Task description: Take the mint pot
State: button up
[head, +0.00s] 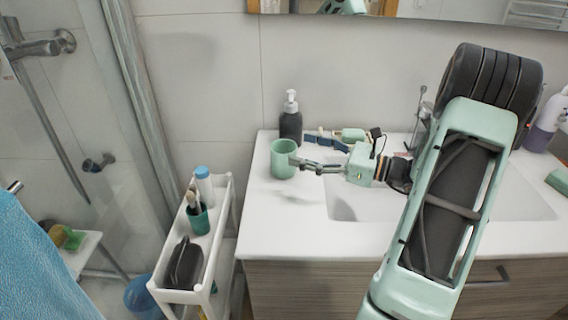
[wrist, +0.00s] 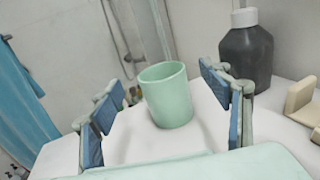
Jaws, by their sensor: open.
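The mint pot (head: 283,160) is a pale green open cup. It stands upright on the left end of the white washbasin counter. In the wrist view the mint pot (wrist: 167,95) is ahead, between the two fingers. My gripper (head: 300,150) reaches in from the right, with its fingertips close to the pot's right side. In the wrist view my gripper (wrist: 162,108) is open, with blue pads on both fingers and nothing held. A gap shows on either side of the pot; I cannot tell how far the fingertips reach along it.
A dark pump bottle (head: 291,120) stands just behind the pot; it also shows in the wrist view (wrist: 246,55). A white cart (head: 222,215) with a green cup (head: 198,219) is at the left. The sink (head: 345,205) lies to the right.

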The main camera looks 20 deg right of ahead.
aim_at(272, 144)
jog(key=x, duration=0.4)
jog(key=f+x, duration=0.1)
jog(key=x, duration=0.1)
jog(key=shift+c, duration=0.4)
jog(key=c, duration=1.7)
